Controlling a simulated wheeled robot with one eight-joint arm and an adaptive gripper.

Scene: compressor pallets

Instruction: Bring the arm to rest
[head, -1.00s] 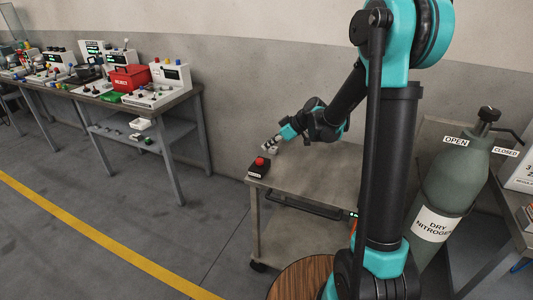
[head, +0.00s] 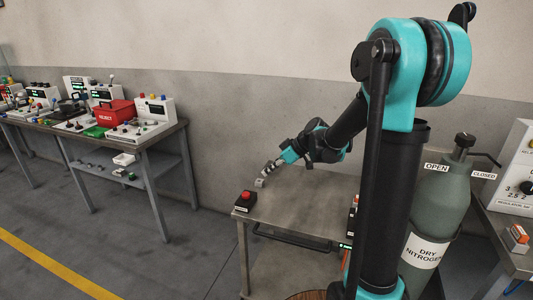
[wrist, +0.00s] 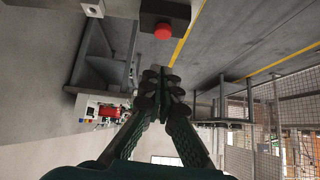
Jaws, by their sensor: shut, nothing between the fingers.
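My gripper (head: 264,178) hangs at the end of my teal and black arm, above the far left part of a grey metal cart (head: 300,205). In the wrist view my gripper (wrist: 161,90) has its fingers together with nothing between them. A red push button on a dark box (head: 246,200) sits at the cart's left corner, close to the gripper and apart from it. The button (wrist: 163,31) also shows at the top of the wrist view, beyond the fingertips.
A green dry nitrogen cylinder (head: 439,205) stands right of my arm. A bench (head: 150,137) at the left holds a red reject bin (head: 115,113) and several test units. A grey wall is behind the cart. The floor at left front is free, with a yellow line (head: 50,262).

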